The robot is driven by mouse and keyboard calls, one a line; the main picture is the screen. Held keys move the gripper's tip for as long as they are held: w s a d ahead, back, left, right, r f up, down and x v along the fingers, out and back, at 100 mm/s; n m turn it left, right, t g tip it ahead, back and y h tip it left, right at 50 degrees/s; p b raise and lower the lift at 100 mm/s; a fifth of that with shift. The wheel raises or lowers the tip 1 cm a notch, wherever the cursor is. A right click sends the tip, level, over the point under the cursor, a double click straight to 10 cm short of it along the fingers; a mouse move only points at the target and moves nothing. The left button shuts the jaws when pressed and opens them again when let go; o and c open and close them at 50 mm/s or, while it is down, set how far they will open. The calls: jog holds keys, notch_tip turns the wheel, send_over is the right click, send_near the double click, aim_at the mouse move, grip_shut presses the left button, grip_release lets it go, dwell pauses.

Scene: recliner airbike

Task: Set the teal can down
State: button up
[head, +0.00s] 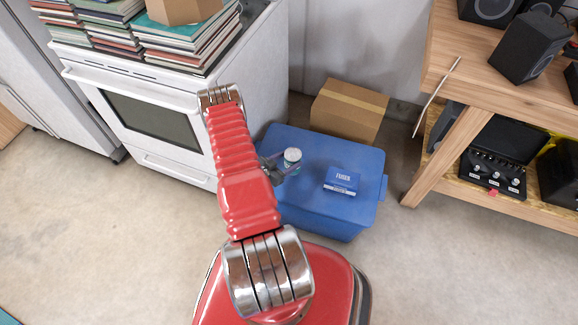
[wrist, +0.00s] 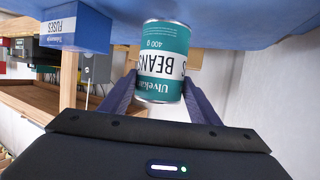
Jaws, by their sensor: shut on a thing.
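The teal can (head: 292,167), with a pale metal top, is at the left part of the blue bin's lid (head: 315,150) in the head view. In the wrist view the can (wrist: 163,62) shows its "BEANS" label, and the picture is upside down. My gripper (wrist: 160,98) is shut on the can, one finger on each side. In the head view my gripper (head: 280,165) is partly hidden by my red arm. The can's far end overlaps the blue lid in the wrist view. I cannot tell whether it touches the lid or hangs just above it.
A blue fuses box (head: 342,181) lies on the lid to the right of the can. A cardboard box (head: 348,110) stands behind the bin. A white stove (head: 160,110) is at left and a wooden bench (head: 455,115) at right. The lid between can and fuses box is clear.

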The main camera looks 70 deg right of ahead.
aim_at(287, 166)
jog(key=shift+f, duration=1.8)
jog(key=shift+f, duration=0.1)
jog(key=o, duration=1.4)
jog(key=shift+o, duration=0.2)
jog(key=v, duration=1.2)
jog(key=shift+s, duration=0.1)
